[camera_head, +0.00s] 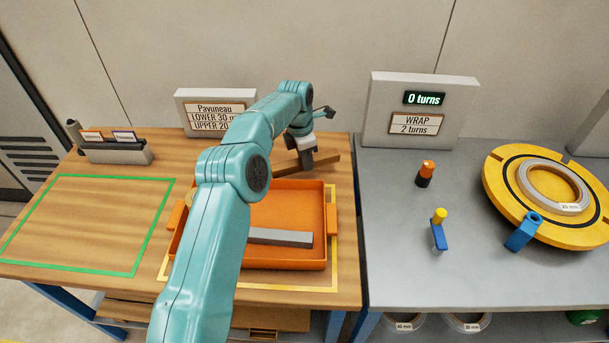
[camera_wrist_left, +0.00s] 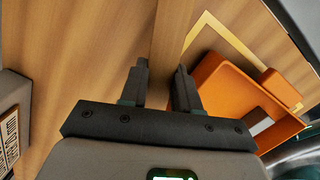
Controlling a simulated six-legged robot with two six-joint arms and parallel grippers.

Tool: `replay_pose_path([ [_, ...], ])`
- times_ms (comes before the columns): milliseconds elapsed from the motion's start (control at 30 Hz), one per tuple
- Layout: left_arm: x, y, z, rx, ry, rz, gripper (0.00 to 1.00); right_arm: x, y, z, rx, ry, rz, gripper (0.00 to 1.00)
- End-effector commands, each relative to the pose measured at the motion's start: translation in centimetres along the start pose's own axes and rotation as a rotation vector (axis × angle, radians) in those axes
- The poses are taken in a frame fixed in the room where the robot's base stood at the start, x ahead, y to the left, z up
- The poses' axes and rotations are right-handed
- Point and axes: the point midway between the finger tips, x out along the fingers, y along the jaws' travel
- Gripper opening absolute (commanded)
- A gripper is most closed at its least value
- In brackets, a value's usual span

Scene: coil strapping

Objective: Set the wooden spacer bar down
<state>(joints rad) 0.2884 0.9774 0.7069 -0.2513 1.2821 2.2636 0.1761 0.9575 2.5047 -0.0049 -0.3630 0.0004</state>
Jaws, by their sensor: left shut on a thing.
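My left gripper (camera_head: 306,160) is behind the orange tray, at the back right of the wooden table. It is shut on the wooden spacer bar (camera_head: 325,160), a brown bar lying slantwise across the jaws. In the left wrist view the bar (camera_wrist_left: 172,35) runs between the two fingers of my left gripper (camera_wrist_left: 160,85). The bar is low over the table; I cannot tell if it touches the wood. My right gripper is not in view.
The orange tray (camera_head: 318,192) holds a grey bar (camera_head: 280,237); my left arm hides part of it. A green-outlined area (camera_head: 90,225) at left is empty. A label stand (camera_head: 190,95) is behind. The grey table at right carries a yellow turntable (camera_head: 497,190) and an orange-black post (camera_head: 425,174).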

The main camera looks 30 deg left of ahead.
Motion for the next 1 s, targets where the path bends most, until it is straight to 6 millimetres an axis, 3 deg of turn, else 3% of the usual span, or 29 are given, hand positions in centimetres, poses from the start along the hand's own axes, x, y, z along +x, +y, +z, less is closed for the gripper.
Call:
replay_pose_path([
  [167, 1.3, 0.1, -0.1, 0.000, 0.001, -0.001, 0.00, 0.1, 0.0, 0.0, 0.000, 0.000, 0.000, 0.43],
  [400, 4.8, 0.1, -0.6, 0.000, 0.001, -0.002, 0.00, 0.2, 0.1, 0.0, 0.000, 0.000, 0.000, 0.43],
  [600, 5.0, 0.1, -0.6, 0.001, 0.000, 0.000, 0.00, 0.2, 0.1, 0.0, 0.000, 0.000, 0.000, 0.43],
  [633, 5.1, 0.1, -0.6, 0.001, 0.001, -0.001, 0.38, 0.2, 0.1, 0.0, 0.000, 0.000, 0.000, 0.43],
  [700, 5.1, 0.1, -0.6, 0.001, 0.001, -0.001, 0.60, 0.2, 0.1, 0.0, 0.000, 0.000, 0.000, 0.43],
  [1000, 4.9, 0.1, -0.6, 0.001, 0.001, -0.001, 0.61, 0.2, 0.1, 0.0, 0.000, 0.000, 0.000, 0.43],
])
